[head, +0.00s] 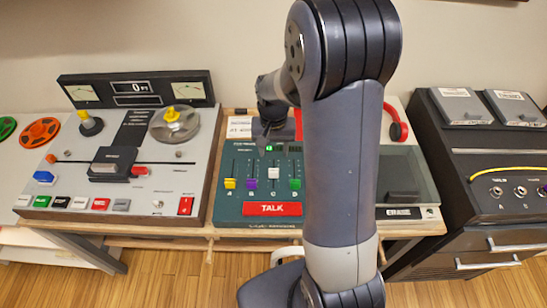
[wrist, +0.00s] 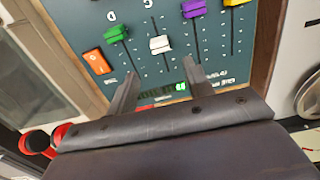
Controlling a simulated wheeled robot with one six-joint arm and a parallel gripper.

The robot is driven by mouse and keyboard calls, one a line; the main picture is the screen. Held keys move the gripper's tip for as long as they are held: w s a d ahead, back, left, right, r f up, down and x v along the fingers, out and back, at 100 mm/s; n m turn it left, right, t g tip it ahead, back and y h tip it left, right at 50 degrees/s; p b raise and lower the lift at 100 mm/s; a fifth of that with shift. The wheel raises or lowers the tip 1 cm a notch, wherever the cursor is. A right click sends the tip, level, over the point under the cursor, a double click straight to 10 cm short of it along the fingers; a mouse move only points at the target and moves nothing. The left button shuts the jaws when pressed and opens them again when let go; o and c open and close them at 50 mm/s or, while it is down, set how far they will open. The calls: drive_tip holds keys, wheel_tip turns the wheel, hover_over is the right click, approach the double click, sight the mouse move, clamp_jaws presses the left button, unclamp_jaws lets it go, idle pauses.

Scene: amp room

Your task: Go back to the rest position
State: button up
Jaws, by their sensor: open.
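My gripper (wrist: 158,92) is open and empty in the wrist view, its two fingers apart over the green mixer panel. In the head view it is near the panel's top edge, mostly hidden by my own arm. The mixer panel (head: 233,208) carries a yellow fader (head: 230,183), a purple fader (head: 251,184), a white fader (head: 274,173) and a green fader (head: 295,184). A red TALK button (head: 272,209) is at its front. In the wrist view the white fader (wrist: 160,44) lies beyond the fingertips, with an orange switch (wrist: 96,61) to the left.
A tape machine (head: 60,186) with reels and buttons stands left of the panel. A red handset (head: 397,122) lies behind a glass-like cover at right. A dark amp cabinet (head: 455,222) with drawers stands far right. Wooden floor is open in front.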

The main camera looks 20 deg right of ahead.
sight(274, 172)
drive_tip(key=shift+r, duration=0.55)
wheel_tip(274, 172, down, 11)
drive_tip(key=shift+r+p, duration=0.2)
drive_tip(key=shift+p, duration=0.25)
drive_tip(key=shift+s+a+f, duration=0.1)
drive_tip(key=shift+s+a, duration=0.05)
drive_tip(key=shift+s, duration=0.2)
